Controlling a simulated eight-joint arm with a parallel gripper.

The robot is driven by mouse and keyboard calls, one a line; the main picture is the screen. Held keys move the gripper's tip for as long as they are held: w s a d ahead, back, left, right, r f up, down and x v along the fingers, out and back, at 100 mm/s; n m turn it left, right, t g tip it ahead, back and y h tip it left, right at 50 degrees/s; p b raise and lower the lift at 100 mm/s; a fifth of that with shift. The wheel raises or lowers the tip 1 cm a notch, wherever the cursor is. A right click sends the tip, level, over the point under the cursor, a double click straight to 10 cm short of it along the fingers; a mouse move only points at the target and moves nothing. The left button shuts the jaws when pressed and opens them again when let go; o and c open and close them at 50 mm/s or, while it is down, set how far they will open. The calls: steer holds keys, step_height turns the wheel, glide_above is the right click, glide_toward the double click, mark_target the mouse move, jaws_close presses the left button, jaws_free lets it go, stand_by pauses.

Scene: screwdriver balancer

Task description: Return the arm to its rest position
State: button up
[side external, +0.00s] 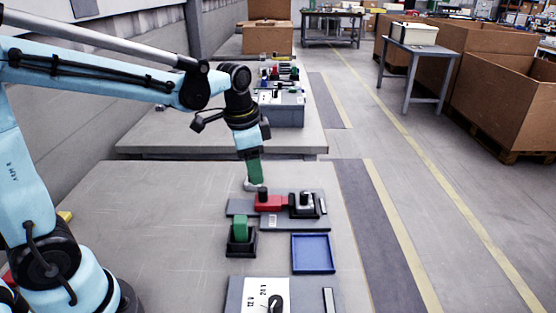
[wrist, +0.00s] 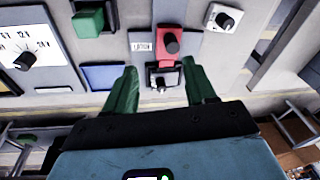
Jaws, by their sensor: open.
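My gripper (side external: 254,178) hangs above the grey table, just behind the red block in the side view. In the wrist view its two green fingers (wrist: 160,66) are spread apart with nothing held between them. The red block (side external: 268,203) with a black knob sits on a grey plate; it also shows beyond the fingers in the wrist view (wrist: 161,48). A black fixture with a silver part (side external: 306,203) stands beside it. A green block (side external: 240,229) sits in a black holder.
A blue tray (side external: 312,254) lies in front of the plate. A grey panel with a white dial face (side external: 262,293) is at the near edge. The table's left part is clear. Another table (side external: 180,131) with equipment stands behind, and cardboard boxes (side external: 510,95) stand right.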

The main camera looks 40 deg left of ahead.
steer(key=s+d+n+t, duration=0.2)
steer(key=s+n+t, duration=0.3)
steer(key=s, duration=0.4)
steer(key=shift+s+r+n, duration=0.15)
steer(key=shift+r+n, duration=0.25)
steer(key=shift+n, duration=0.3)
steer(key=shift+d, duration=0.1)
